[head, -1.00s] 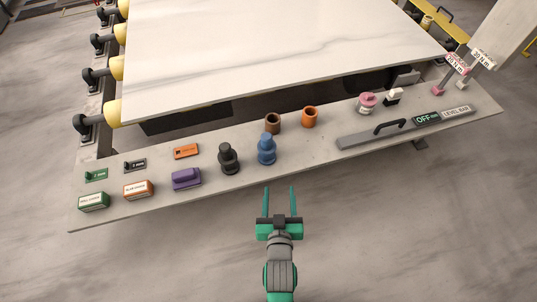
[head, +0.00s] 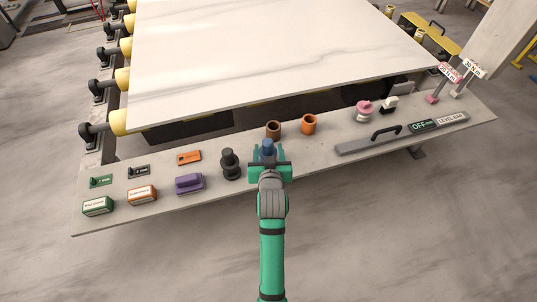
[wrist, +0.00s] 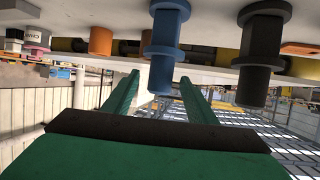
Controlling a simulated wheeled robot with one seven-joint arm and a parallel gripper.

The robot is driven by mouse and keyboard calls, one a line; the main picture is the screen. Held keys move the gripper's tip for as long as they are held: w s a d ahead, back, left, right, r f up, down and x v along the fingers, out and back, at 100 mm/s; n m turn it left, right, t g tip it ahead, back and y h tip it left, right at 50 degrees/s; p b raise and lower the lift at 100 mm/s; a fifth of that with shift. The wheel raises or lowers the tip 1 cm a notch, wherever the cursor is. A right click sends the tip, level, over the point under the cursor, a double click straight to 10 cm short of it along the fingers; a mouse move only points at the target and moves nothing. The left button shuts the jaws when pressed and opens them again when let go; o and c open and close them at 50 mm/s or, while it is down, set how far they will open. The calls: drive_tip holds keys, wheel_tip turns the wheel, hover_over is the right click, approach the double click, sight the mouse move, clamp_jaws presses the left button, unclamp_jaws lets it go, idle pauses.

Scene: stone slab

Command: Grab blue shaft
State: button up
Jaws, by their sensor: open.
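The blue shaft (head: 267,147) stands upright on the grey shelf (head: 330,165) in front of the stone slab. My gripper (head: 267,157) is at the shaft, and its body hides the shaft's lower part in the head view. In the wrist view, which shows the scene upside down, the blue shaft (wrist: 165,45) lies between the lines of the two green fingers, at their tips. My gripper (wrist: 159,82) is open there, with a gap visible on both sides of the shaft. I cannot tell how far the fingers reach around it.
A black shaft (head: 230,164) stands close to the left of my gripper. Brown (head: 273,129) and orange (head: 309,124) sleeves stand behind to the right. A purple block (head: 189,184) is farther left. A level bar with a handle (head: 400,135) lies to the right.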

drive_tip(key=shift+w+d+f, duration=0.1)
drive_tip(key=shift+w+f, duration=0.1)
drive_tip(key=shift+w, duration=0.25)
drive_tip(key=shift+w+d+f, duration=0.1)
drive_tip(key=shift+w+f, duration=0.1)
drive_tip(key=shift+w, duration=0.25)
drive_tip(key=shift+a+x, duration=0.1)
drive_tip(key=shift+x, duration=1.3)
drive_tip(key=shift+a+x, duration=0.15)
drive_tip(key=shift+x, duration=1.25)
drive_tip(key=shift+s, duration=0.15)
drive_tip(key=c, duration=1.2)
drive_tip(key=shift+r, duration=0.1)
clamp_jaws()
